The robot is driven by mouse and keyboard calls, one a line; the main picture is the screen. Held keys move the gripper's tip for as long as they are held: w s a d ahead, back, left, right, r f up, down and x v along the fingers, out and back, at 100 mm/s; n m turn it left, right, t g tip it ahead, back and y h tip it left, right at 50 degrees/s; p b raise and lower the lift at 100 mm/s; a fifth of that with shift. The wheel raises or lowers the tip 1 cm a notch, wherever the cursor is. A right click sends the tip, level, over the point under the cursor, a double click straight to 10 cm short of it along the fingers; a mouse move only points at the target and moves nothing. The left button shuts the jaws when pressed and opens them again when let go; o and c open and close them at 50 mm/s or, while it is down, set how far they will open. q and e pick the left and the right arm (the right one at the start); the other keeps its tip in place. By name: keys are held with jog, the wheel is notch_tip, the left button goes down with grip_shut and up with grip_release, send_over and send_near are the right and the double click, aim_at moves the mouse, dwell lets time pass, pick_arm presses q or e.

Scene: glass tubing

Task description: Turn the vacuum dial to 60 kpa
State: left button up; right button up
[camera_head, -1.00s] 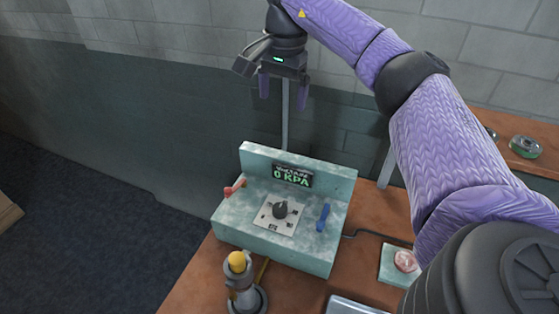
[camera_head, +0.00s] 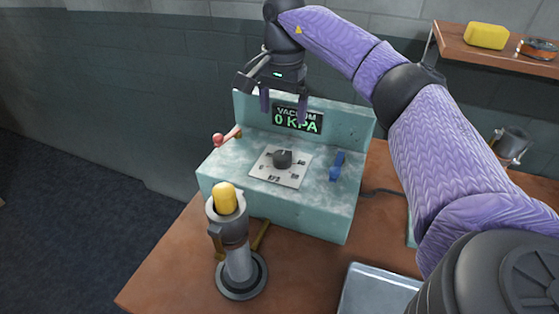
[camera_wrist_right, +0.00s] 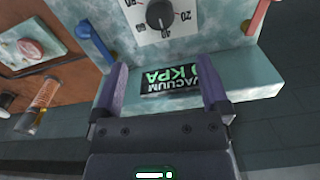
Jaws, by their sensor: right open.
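The vacuum unit (camera_head: 225,190) is a pale green box on the bench with a raised back panel. Its display (camera_head: 297,119) reads "VACUUM 0 KPA". The black dial (camera_head: 282,158) sits on a white scale plate (camera_head: 291,178) on top of the box. My right gripper (camera_head: 283,108) is open and empty, above and behind the dial, in front of the back panel. In the right wrist view the dial (camera_wrist_right: 159,14) is at the top, beyond the open fingers (camera_wrist_right: 170,90), with the display (camera_wrist_right: 170,80) between them. My left gripper is not seen.
A red-knobbed lever (camera_head: 227,136) is left of the dial and a blue lever (camera_head: 337,166) right. A stand with a yellow top (camera_head: 238,265) is in front. A metal tray (camera_head: 375,290) lies front right. A shelf (camera_head: 480,48) holds a yellow block (camera_head: 487,36).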

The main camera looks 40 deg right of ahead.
aim_at(282, 155)
notch_tip(282, 155, down, 2)
jog(key=shift+f, duration=0.2)
notch_tip(282, 155, down, 8)
jog(key=b, duration=0.2)
jog(key=shift+f+b, duration=0.1)
jog(key=shift+b, duration=0.3)
jog(key=shift+f, duration=0.2)
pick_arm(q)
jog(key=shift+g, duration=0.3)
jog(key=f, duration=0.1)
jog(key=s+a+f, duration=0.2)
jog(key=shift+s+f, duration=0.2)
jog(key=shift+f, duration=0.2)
pick_arm(e)
jog(key=shift+c, duration=0.3)
jog(key=c, duration=1.2)
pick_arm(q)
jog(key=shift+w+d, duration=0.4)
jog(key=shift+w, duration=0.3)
